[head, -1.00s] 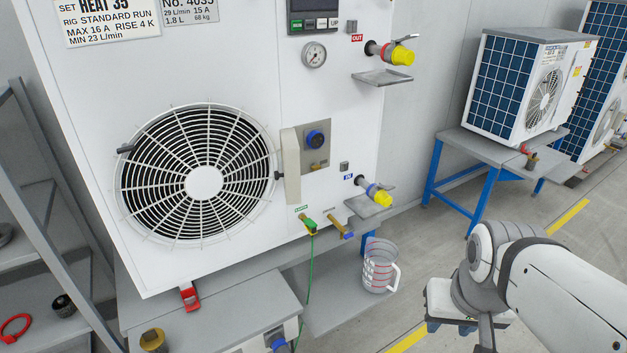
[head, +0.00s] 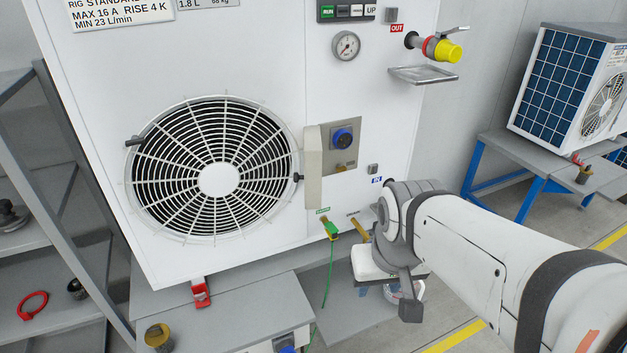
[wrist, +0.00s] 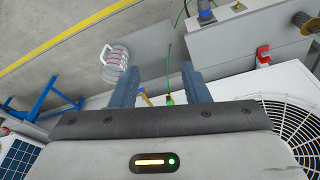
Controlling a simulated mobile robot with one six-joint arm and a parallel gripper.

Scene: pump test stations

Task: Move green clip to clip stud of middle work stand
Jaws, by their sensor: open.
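The green clip (head: 331,229) sits at a brass stub on the lower edge of the large white unit, below a small green label. A green wire hangs from it. In the wrist view the green clip (wrist: 169,98) shows between my fingers, just above the wrist housing's edge. My gripper (wrist: 160,66) is open, with nothing between the fingertips. In the head view it is low in front of the unit, right of the clip, mostly hidden by my wrist. A blue-legged stand (head: 540,188) is at the right; I cannot make out a clip stud on it.
A clear jug with red lines (wrist: 114,62) stands near my gripper, mostly hidden in the head view. The unit's fan grille (head: 215,170), a brass valve (head: 359,228) and the outlet tray (head: 424,75) are close by. Shelving (head: 45,220) stands left.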

